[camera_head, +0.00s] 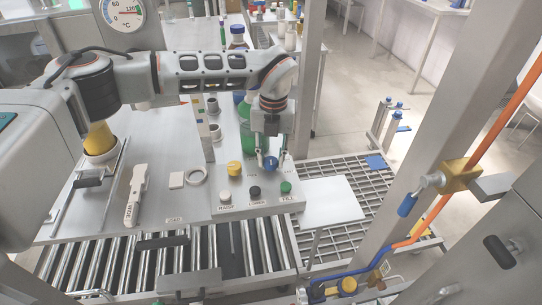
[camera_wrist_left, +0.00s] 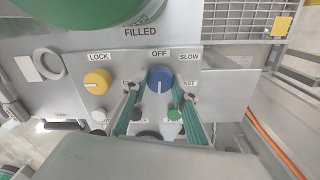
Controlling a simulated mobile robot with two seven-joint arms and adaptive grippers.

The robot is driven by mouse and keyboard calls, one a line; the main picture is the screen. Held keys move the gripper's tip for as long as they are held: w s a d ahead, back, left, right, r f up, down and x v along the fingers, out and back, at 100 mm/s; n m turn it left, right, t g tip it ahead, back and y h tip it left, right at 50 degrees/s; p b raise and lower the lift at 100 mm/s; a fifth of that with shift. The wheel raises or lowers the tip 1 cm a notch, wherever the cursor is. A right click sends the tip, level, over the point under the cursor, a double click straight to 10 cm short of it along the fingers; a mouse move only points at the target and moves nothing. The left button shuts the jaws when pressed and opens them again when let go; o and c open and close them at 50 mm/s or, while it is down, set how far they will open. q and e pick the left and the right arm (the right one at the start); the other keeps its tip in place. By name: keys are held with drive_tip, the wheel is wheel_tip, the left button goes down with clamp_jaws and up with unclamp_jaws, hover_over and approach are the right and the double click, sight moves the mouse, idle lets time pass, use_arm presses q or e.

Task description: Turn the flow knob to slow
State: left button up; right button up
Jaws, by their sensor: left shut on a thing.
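The blue flow knob (camera_head: 270,162) sits at the right of the steel control panel. It also shows in the left wrist view (camera_wrist_left: 160,79), with OFF above it, SLOW at its upper right and a partly covered FAST label at its right. Its white mark appears to point up toward OFF. My left gripper (camera_head: 271,158) comes down on the knob from above, one finger on each side. In the left wrist view its green fingers (camera_wrist_left: 160,93) flank the knob, and it is shut on it. My right gripper is not in view.
A yellow knob (camera_head: 235,169) labelled LOCK stands left of the blue knob. White, black and green buttons (camera_head: 286,187) line the panel's front edge. A green bottle (camera_head: 247,140) stands close behind the gripper. Rollers (camera_head: 110,270) run in front, and a white shelf (camera_head: 335,201) lies at right.

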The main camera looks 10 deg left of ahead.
use_arm(q)
drive_tip(key=m+p, duration=0.1)
drive_tip(key=m, duration=0.3)
drive_tip(key=shift+r+p, duration=0.1)
drive_tip(key=shift+p, duration=0.25)
drive_tip(key=shift+m+p, duration=0.45)
drive_tip(key=shift+m, duration=1.35)
drive_tip(key=o, duration=1.1)
